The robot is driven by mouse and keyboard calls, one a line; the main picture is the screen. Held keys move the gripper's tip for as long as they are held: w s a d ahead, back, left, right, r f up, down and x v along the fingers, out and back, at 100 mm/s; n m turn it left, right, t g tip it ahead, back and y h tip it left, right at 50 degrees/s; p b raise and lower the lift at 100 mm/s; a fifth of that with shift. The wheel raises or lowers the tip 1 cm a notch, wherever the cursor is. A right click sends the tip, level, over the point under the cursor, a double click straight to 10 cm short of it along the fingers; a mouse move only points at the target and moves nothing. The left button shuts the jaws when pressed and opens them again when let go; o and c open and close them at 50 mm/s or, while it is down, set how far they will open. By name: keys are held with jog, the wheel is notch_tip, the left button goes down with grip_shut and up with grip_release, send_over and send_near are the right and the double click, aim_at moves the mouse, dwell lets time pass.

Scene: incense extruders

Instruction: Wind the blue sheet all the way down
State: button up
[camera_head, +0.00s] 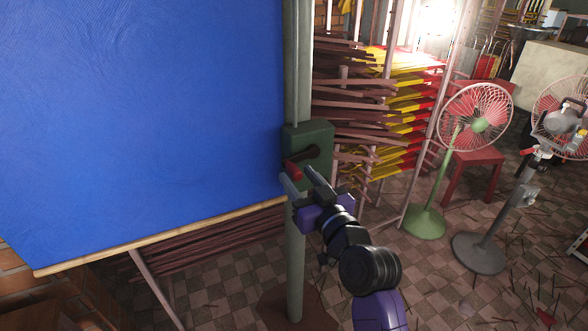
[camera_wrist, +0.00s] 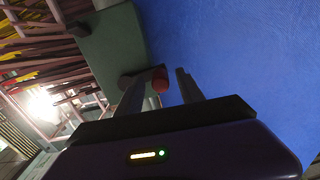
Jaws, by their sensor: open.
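The blue sheet (camera_head: 140,120) hangs at the left of the head view, with a wooden bar (camera_head: 160,240) along its lower edge. It also fills the right of the wrist view (camera_wrist: 240,60). A green crank box (camera_head: 312,140) is fixed to a grey-green post beside the sheet's right edge. Its dark crank arm ends in a red handle (camera_head: 292,170), pointing to the lower left. My gripper (camera_head: 292,184) is open at the red handle. In the wrist view the handle (camera_wrist: 160,80) shows between the two fingers, nearer the left one; I cannot tell if they touch.
The grey-green post (camera_head: 296,250) stands on the tiled floor in front of my arm. Racks of reddish-brown and yellow incense sticks (camera_head: 390,110) stand behind it. A green-based fan (camera_head: 425,220), a grey-based fan (camera_head: 480,250) and a red stool (camera_head: 478,165) are at the right.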

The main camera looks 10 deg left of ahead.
jog(key=shift+x, duration=1.5)
grip_shut()
dwell(0.4)
